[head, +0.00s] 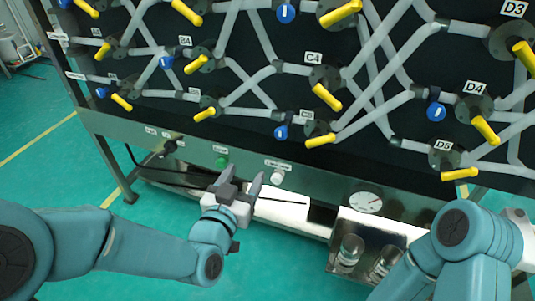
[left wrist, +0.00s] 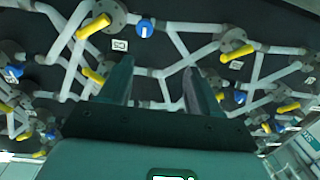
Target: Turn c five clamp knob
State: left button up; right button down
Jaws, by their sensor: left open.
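The C5 clamp (head: 318,127) is on the dark panel in the head view, in the bottom row below the C4 label. Its yellow knob (head: 320,140) lies nearly level, tilted slightly. The small label beside it (head: 306,115) is too blurred to read surely. My left gripper (head: 242,181) is open and empty, below and left of this knob and apart from it, in front of the lower metal beam. In the left wrist view its two fingers (left wrist: 157,88) stand apart with pipes between them. My right gripper's fingers do not show.
Other yellow knobs, such as D5 (head: 459,174) and C4 (head: 327,97), and blue valves (head: 281,132) crowd the panel. The green floor (head: 60,180) is clear at left.

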pick_arm(q)
jog(key=d+b, duration=0.2)
jog(key=h, duration=0.1)
send_near(280, 135)
jog(key=shift+m, duration=0.3)
jog(key=x, duration=0.8)
jog(key=shift+w, duration=0.15)
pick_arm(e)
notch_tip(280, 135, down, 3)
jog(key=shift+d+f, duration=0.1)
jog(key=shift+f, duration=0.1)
pick_arm(q)
jog(key=shift+c, duration=0.4)
jog(key=c, duration=0.9)
